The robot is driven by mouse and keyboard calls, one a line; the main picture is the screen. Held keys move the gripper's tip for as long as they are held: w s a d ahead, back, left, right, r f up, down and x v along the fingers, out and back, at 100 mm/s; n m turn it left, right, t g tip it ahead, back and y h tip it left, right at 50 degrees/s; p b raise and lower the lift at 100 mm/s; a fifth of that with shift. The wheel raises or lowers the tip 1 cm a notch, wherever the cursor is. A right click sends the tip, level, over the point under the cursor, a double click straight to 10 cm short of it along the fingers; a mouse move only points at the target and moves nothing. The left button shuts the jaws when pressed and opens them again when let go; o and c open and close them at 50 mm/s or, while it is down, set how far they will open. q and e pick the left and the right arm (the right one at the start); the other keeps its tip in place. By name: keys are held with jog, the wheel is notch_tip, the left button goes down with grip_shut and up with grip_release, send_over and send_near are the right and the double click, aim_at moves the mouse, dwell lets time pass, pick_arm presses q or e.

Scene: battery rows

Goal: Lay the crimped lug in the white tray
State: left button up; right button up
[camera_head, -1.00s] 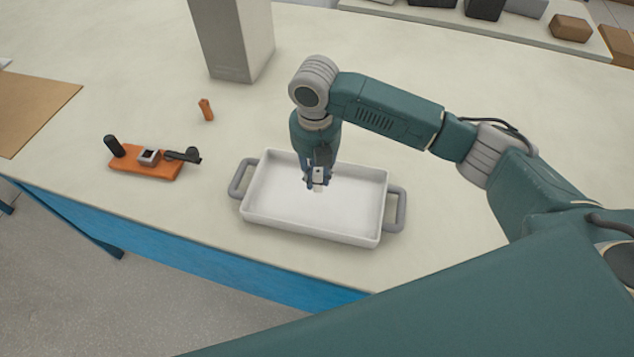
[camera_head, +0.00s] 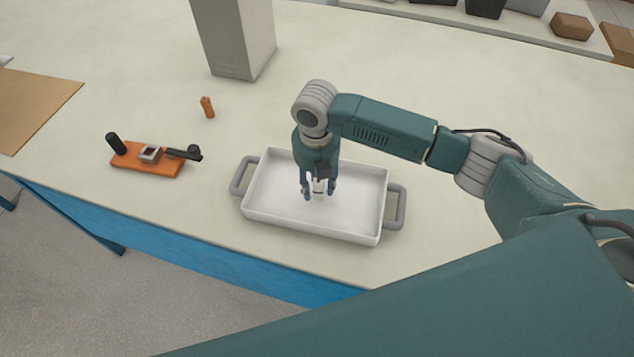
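The white tray (camera_head: 275,213), with a grey handle at each end, stands on the table in front of me. My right gripper (camera_head: 319,192) points down inside the tray, low over its floor. Its two fingers are spread apart. A small pale piece, which looks like the lug (camera_head: 319,187), shows between the fingers near the tray floor. It is partly hidden, and I cannot tell whether it touches the floor. My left gripper is not in view.
An orange crimping fixture (camera_head: 140,160) with black handles stands left of the tray. A small orange piece (camera_head: 207,107) lies behind it. A tall grey block (camera_head: 233,40) stands at the back. A brown mat (camera_head: 35,105) lies far left. The table right of the tray is clear.

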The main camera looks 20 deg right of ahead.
jog(key=shift+r, duration=0.1)
notch_tip(320, 180, up, 11)
jog(key=shift+a+f+b, duration=0.1)
jog(key=shift+b, duration=1.05)
jog(key=shift+s+r, duration=0.1)
jog(key=shift+r, duration=0.6)
